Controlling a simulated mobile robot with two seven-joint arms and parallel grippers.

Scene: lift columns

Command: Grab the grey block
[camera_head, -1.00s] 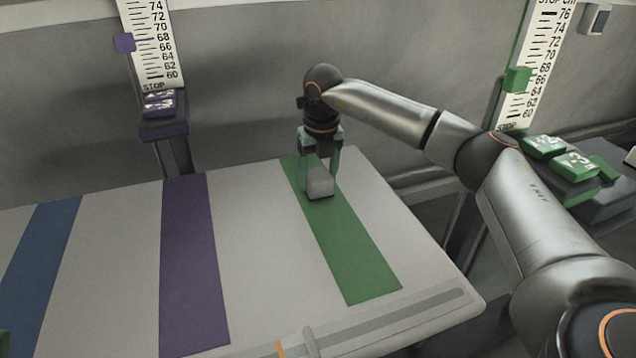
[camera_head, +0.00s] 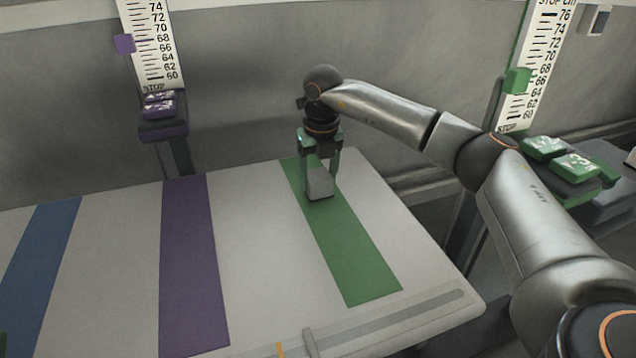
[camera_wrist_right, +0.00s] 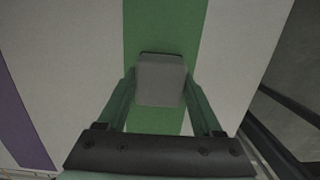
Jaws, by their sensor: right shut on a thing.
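The grey block (camera_head: 319,184) is at the far end of the green stripe (camera_head: 350,250) on the table. My right gripper (camera_head: 320,180) comes down over it from above, one finger on each side, and is shut on it. In the right wrist view the block (camera_wrist_right: 160,82) sits between the two green-tinted fingers (camera_wrist_right: 160,95), over the green stripe. Whether the block still touches the table is hard to tell.
The light table (camera_head: 255,240) also has a purple stripe (camera_head: 190,265) and a blue stripe (camera_head: 40,260). A slider rail (camera_head: 390,318) runs along its front edge.

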